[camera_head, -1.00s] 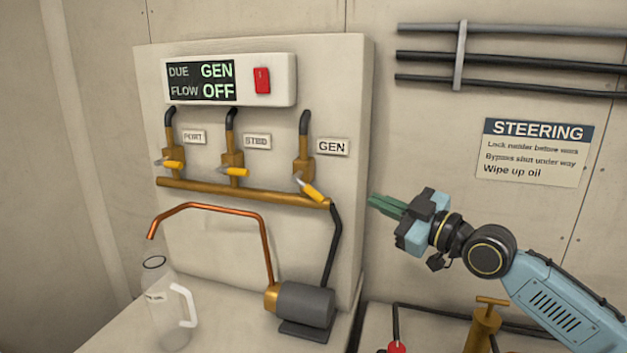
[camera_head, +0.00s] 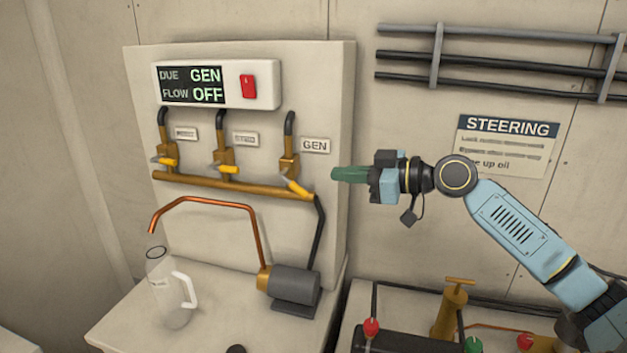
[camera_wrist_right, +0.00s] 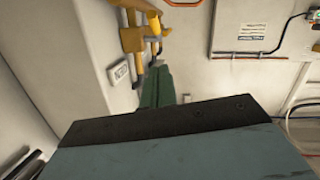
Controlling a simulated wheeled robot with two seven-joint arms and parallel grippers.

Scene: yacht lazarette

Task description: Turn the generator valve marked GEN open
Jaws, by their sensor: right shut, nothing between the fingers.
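The GEN valve (camera_head: 290,170) is the rightmost of three brass valves on the panel. Its yellow lever (camera_head: 297,187) slants down to the right, while the levers of the other two valves lie nearly level. The GEN label (camera_head: 315,145) is at its upper right. The display (camera_head: 192,85) reads DUE GEN, FLOW OFF. My right gripper (camera_head: 336,174) is shut and empty, its green fingers pointing left, a short way right of the lever and apart from it. The right wrist view shows the green fingertips (camera_wrist_right: 157,75) near brass valve parts (camera_wrist_right: 135,35). My left gripper is not in view.
A red switch (camera_head: 247,86) is beside the display. Below the valves are a brass manifold (camera_head: 225,187), a copper spout (camera_head: 200,201), a grey pump (camera_head: 293,287) and a clear jug (camera_head: 172,295). A brass fitting (camera_head: 450,312) stands at the lower right.

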